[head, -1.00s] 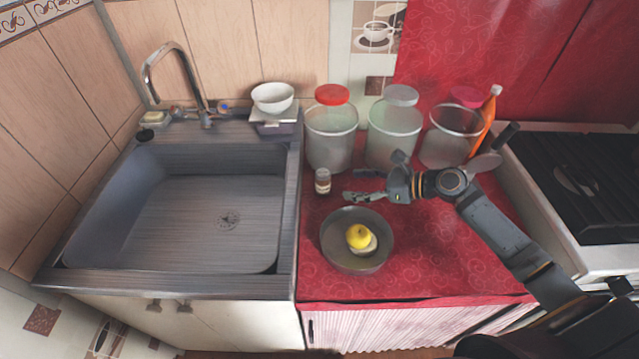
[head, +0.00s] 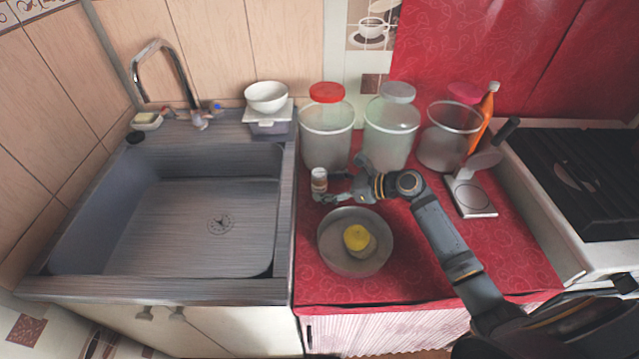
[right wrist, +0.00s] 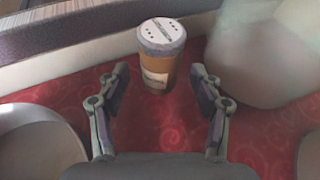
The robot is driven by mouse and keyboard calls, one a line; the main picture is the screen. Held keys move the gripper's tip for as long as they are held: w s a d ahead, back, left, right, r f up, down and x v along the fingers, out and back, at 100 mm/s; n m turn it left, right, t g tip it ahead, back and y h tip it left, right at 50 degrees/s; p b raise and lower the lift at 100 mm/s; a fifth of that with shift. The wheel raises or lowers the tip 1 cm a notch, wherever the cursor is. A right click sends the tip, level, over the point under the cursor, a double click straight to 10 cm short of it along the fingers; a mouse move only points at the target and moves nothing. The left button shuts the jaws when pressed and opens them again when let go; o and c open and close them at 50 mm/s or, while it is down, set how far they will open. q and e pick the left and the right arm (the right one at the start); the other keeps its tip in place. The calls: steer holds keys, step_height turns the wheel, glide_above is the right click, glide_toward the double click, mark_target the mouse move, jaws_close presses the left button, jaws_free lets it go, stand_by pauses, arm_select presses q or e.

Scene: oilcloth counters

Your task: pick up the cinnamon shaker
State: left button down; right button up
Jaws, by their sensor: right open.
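The cinnamon shaker (head: 319,181) is a small brown bottle with a white cap. It stands upright on the red counter (head: 425,285), just in front of the red-lidded jar. It also shows in the right wrist view (right wrist: 160,62), with holes in its cap. My right gripper (head: 328,187) is open, its fingers pointing left at the shaker. In the right wrist view the gripper (right wrist: 157,85) has its two fingers apart, with the shaker centred just beyond the tips. I cannot tell from the head view whether they touch it. My left gripper is not in view.
A grey bowl (head: 329,257) with a yellow fruit (head: 357,238) stands close in front of my right gripper. Large clear jars (head: 326,135) stand behind.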

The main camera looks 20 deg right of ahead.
steer(key=x, duration=0.3)
steer(key=shift+d, duration=0.1)
steer(key=shift+s, duration=0.1)
steer(key=c, duration=1.3)
